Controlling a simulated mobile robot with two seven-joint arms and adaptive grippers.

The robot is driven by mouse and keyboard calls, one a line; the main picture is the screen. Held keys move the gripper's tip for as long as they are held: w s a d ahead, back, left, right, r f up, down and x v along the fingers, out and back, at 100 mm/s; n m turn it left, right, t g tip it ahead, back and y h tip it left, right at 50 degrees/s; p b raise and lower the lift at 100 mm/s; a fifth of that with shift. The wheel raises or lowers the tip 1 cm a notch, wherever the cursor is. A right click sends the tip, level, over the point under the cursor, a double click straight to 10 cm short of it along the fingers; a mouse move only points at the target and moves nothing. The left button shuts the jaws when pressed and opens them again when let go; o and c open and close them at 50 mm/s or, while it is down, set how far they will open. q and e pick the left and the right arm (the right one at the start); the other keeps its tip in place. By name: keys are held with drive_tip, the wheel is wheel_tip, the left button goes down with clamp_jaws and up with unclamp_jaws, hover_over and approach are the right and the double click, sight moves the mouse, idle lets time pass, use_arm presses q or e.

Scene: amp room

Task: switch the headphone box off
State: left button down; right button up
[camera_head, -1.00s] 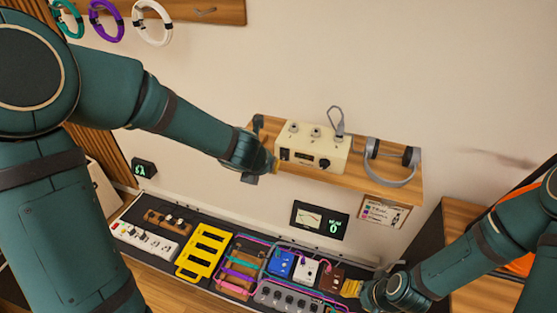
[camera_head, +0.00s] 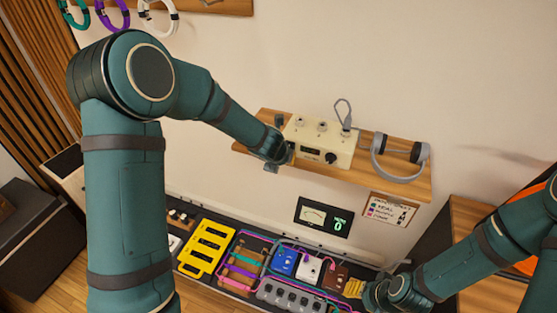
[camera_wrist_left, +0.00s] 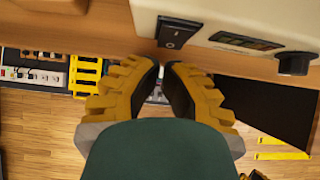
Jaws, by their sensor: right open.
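The cream headphone box (camera_head: 320,150) stands on a wooden wall shelf, with knobs on top and a small dark display and black knob on its front. In the left wrist view, its black rocker switch (camera_wrist_left: 178,33) is on the box face just above my left fingertips (camera_wrist_left: 163,66). The fingertips are close together with only a narrow gap, hold nothing, and look apart from the switch. In the head view my left gripper (camera_head: 275,156) is at the box's front left corner, its fingers mostly hidden. My right gripper (camera_head: 353,288) is open at the pedalboard, low right.
Grey headphones (camera_head: 400,157) sit on the shelf (camera_head: 400,183) right of the box. A label card (camera_head: 389,210) and a meter panel (camera_head: 322,216) are below. Several pedals and a yellow rack (camera_head: 206,247) fill the board below. The wall above the shelf is mostly clear.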

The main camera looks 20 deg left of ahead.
use_arm(q)
drive_tip(key=shift+w, duration=0.5)
drive_tip(key=shift+f, duration=0.1)
drive_tip(key=shift+w+f+b, duration=0.15)
drive_tip(key=shift+w+b, duration=0.25)
drive_tip(key=shift+b, duration=0.1)
drive_tip(key=shift+r, duration=0.25)
